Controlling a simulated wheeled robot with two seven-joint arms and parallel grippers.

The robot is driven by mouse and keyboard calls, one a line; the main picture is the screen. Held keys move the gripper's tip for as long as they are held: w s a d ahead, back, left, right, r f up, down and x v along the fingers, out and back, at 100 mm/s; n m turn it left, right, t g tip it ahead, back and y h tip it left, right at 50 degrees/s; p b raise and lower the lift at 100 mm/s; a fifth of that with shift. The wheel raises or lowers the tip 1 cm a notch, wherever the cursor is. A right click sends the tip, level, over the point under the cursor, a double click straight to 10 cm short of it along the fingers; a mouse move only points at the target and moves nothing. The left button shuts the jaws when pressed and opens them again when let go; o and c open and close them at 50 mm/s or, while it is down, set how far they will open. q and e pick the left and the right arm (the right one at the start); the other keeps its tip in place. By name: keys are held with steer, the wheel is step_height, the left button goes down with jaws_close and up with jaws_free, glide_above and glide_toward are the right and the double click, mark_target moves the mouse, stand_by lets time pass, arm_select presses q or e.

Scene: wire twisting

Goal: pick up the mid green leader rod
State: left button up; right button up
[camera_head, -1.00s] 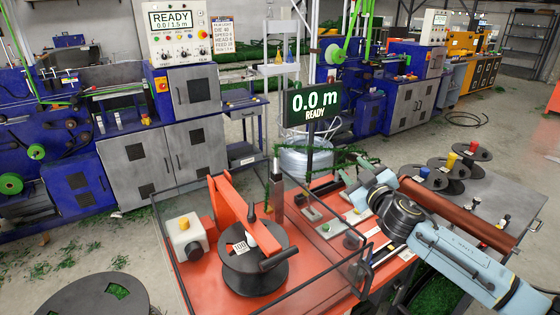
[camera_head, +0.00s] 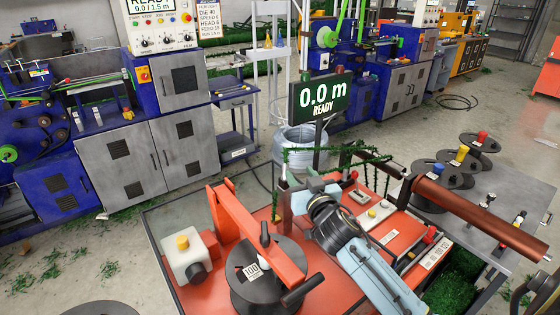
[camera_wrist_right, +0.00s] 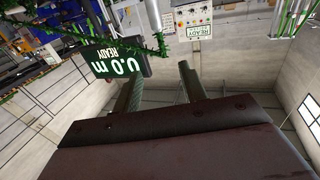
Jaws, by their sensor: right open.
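A thin fuzzy green strand (camera_head: 340,150) runs across behind the machine, in front of the display post. It also shows at the upper left of the right wrist view (camera_wrist_right: 85,38). I cannot tell whether it is the mid green leader rod; no separate rod can be made out with certainty. My right gripper (camera_head: 291,190) is over the red machine bed, just in front of this strand, its fingertips partly hidden by my wrist. In the right wrist view its two fingers (camera_wrist_right: 160,84) stand apart with nothing between them. My left gripper is out of view.
A black spool (camera_head: 262,285) under a red arm stands at front centre. A display (camera_head: 319,97) reads 0.0 m READY. A brown roller (camera_head: 480,217) lies along the right side. Several spools stand on the grey table (camera_head: 520,190). Clear frame edges surround the bed.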

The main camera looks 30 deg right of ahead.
mark_target(287, 155)
steer(key=shift+a+x, duration=0.1)
steer(key=shift+x, duration=2.75)
steer(key=shift+a+x, duration=0.15)
steer(key=shift+x, duration=2.65)
steer(key=shift+r, duration=0.1)
jaws_close()
steer(key=shift+p, duration=0.3)
